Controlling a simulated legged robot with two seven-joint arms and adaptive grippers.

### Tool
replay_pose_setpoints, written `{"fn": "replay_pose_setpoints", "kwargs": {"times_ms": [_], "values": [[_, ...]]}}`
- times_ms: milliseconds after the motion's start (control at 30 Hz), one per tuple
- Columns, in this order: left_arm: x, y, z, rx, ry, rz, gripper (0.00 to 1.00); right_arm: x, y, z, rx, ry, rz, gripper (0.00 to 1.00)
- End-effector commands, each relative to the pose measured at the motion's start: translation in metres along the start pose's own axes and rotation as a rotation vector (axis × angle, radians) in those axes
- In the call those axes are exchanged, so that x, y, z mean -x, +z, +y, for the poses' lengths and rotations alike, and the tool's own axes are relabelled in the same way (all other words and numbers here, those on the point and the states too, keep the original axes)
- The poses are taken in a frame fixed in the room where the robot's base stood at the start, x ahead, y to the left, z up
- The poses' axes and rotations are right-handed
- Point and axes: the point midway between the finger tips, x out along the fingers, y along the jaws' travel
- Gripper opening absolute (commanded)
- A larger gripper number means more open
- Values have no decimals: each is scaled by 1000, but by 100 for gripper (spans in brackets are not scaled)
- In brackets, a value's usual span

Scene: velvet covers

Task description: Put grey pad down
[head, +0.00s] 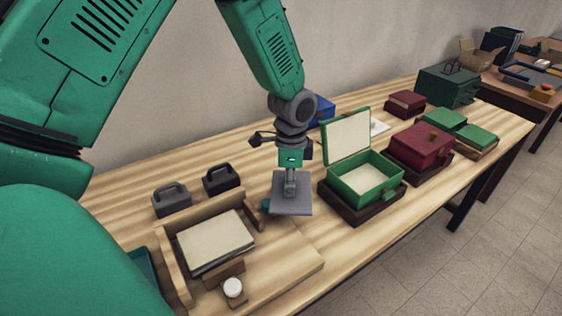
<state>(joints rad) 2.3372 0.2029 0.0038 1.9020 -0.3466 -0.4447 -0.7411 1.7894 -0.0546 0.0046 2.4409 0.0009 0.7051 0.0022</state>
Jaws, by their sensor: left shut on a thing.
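The grey pad (292,206) is a flat grey square in the middle of the head view, between the wooden holder and the open green box. My left gripper (290,186) points down and is shut on the grey pad from above. I cannot tell whether the pad touches the table or hangs just above it. A small teal thing (265,205) shows partly at the pad's left edge. My right gripper is not in view.
An open green box (365,180) stands right of the pad, with a dark red box (420,146) beyond. A wooden holder (176,262) with cream sheets (215,240) is at left, two dark handled blocks (171,201) behind it. Bare tabletop (335,238) lies in front.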

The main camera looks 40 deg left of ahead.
Motion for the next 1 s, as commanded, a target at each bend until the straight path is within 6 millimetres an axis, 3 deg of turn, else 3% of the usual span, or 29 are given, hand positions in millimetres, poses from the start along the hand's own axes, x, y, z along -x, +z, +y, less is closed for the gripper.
{"fn": "replay_pose_setpoints", "kwargs": {"times_ms": [33,200,600,1000], "values": [[1,-4,17,94,-3,-6,6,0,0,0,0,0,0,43],[0,-16,60,394,-1,-1,6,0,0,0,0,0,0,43],[2,-41,135,908,0,2,6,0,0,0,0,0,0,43],[0,-38,140,910,24,-23,6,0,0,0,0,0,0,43]]}}
